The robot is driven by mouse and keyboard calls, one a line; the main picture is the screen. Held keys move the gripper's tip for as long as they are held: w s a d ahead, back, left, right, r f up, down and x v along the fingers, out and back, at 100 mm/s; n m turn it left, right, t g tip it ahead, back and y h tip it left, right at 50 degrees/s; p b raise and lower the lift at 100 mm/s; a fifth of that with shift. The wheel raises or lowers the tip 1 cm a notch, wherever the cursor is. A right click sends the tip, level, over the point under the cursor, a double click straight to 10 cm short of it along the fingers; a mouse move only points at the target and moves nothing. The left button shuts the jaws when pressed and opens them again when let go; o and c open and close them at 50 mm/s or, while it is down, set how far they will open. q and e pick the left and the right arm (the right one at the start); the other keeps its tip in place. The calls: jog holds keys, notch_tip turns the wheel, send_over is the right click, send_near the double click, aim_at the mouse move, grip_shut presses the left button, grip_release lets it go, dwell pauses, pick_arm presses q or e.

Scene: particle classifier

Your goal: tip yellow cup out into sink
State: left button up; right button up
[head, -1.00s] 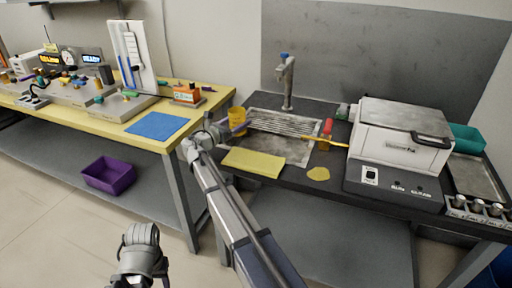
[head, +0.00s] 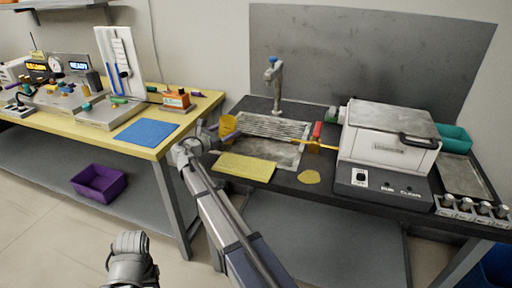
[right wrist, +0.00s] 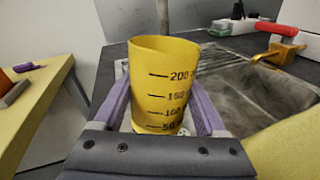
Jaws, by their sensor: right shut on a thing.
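The yellow cup (head: 228,125) has dark volume marks and stands near upright at the left edge of the sink. It fills the middle of the right wrist view (right wrist: 163,85), with its open rim up; its inside is hidden. My right gripper (head: 217,136) is shut on the cup, with a purple finger on each side of it. The sink (head: 286,157) is a grey metal basin with a ribbed grate at its back, just right of the cup.
A tap (head: 274,80) stands behind the sink. A yellow sponge-like pad (head: 244,167) lies at the sink's front edge. A red-and-yellow tool (head: 318,137) lies at its right, beside a white machine (head: 388,140). A yellow table (head: 95,132) stands left.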

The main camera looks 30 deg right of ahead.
jog(key=s+d+f+m+y, duration=0.1)
jog(key=m, duration=0.1)
jog(key=s+d+f+m+y+p, duration=0.1)
jog(key=m, duration=0.1)
jog(key=shift+s+d, duration=0.1)
jog(key=shift+s, duration=0.05)
dwell(0.5)
jog(key=shift+s+d+r+m+y+p, duration=0.1)
jog(key=shift+r+m+y+p, duration=0.25)
jog(key=shift+m+p, duration=0.45)
jog(key=shift+f+m+t+y, duration=0.35)
jog(key=shift+f+m, duration=0.1)
jog(key=shift+m, duration=0.15)
dwell(0.7)
jog(key=shift+r+m+t+y+p, duration=0.45)
jog(key=shift+r+m+y+p, duration=0.35)
jog(key=shift+m+p, duration=0.6)
dwell(1.2)
jog(key=shift+s+d+r+m+t+y+p, duration=0.3)
jog(key=shift+s+d+r+m+p, duration=0.15)
jog(key=shift+p, duration=0.25)
dwell(0.7)
jog(key=shift+s+d+r+m+p, duration=0.1)
jog(key=shift+r+m+p, duration=0.15)
jog(key=shift+p, duration=0.05)
dwell(0.5)
